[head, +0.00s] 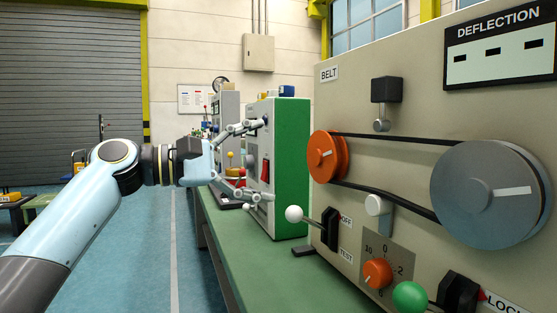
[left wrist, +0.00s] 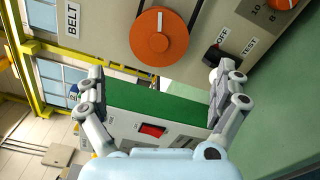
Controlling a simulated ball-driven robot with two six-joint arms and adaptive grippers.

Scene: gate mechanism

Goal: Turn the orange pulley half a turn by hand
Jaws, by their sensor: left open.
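The orange pulley (head: 326,160) is mounted on the front of the beige BELT panel, with a white mark running toward its right edge in the head view. It also shows in the left wrist view (left wrist: 158,42), at the top middle. A black belt (head: 392,137) links it to a large grey pulley (head: 478,207) on the right. My left gripper (head: 264,159) is open and empty, with its fingers pointing toward the panel. In the left wrist view, the pulley lies beyond the gap between the fingertips, apart from both. My right gripper is out of view.
Below the pulley are an OFF/TEST lever with a white knob (head: 294,214), a small orange dial (head: 377,273) and a green knob (head: 409,296). A black block (head: 387,90) sits above the belt. A green-sided machine (head: 290,160) stands behind my gripper on the green bench (head: 235,262).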

